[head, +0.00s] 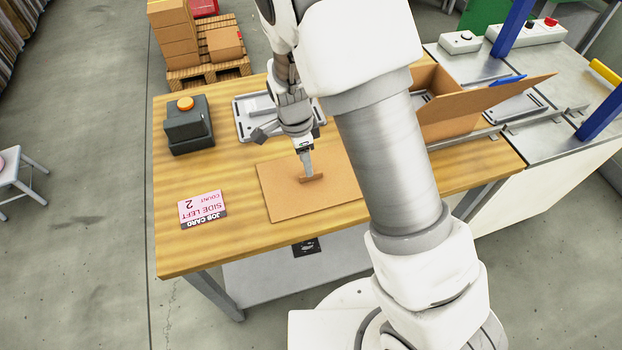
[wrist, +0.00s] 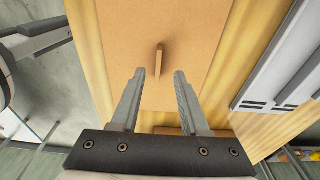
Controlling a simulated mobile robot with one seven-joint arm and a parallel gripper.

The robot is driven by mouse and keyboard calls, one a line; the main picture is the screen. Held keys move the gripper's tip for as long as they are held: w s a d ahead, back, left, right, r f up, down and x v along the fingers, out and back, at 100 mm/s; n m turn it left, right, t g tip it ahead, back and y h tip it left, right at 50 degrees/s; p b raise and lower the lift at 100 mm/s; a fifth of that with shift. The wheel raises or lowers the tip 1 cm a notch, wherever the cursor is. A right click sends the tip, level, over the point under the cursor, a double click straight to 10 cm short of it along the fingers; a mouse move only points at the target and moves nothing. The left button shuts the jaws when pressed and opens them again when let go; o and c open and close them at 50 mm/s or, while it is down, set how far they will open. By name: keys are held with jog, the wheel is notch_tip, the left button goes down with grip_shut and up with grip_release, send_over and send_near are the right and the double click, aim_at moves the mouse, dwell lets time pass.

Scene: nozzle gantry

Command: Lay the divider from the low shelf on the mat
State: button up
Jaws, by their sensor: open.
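My gripper (head: 306,172) points down over the mat at this piece. Its fingers (wrist: 158,75) are apart with nothing between them. I cannot tell whether the piece stands or lies flat. The grey low shelf (head: 285,275) is under the table, partly hidden.
A pink job card (head: 203,208) lies left of the mat. A dark box with an orange button (head: 187,125) stands at the back left. A grey tray (head: 250,122) is behind my gripper. An open cardboard box (head: 445,115) stands at the right.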

jog(key=f, duration=0.2)
jog(key=d+f, duration=0.1)
jog(key=shift+f, duration=0.95)
grip_shut()
